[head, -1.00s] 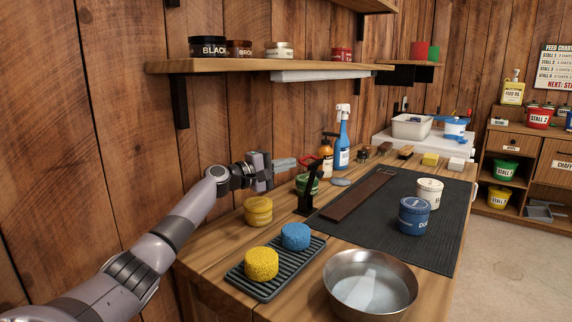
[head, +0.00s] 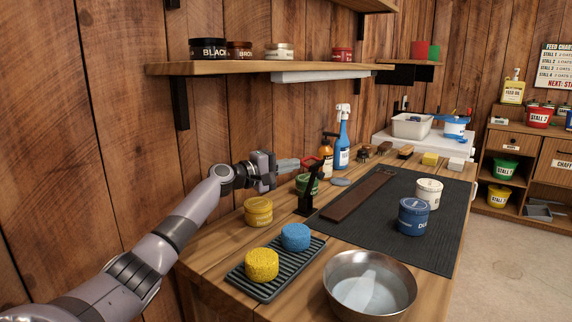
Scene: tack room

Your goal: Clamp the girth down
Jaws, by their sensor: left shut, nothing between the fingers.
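The girth (head: 357,196) is a long brown strap lying flat on the dark mat. Whether the clamp touches the strap I cannot tell. My right gripper is not in view.
Blue and white tins (head: 414,217) stand on the mat (head: 390,245). Sponges on a ridged tray and a metal bowl (head: 369,287) sit in front. A shelf (head: 250,66) hangs above.

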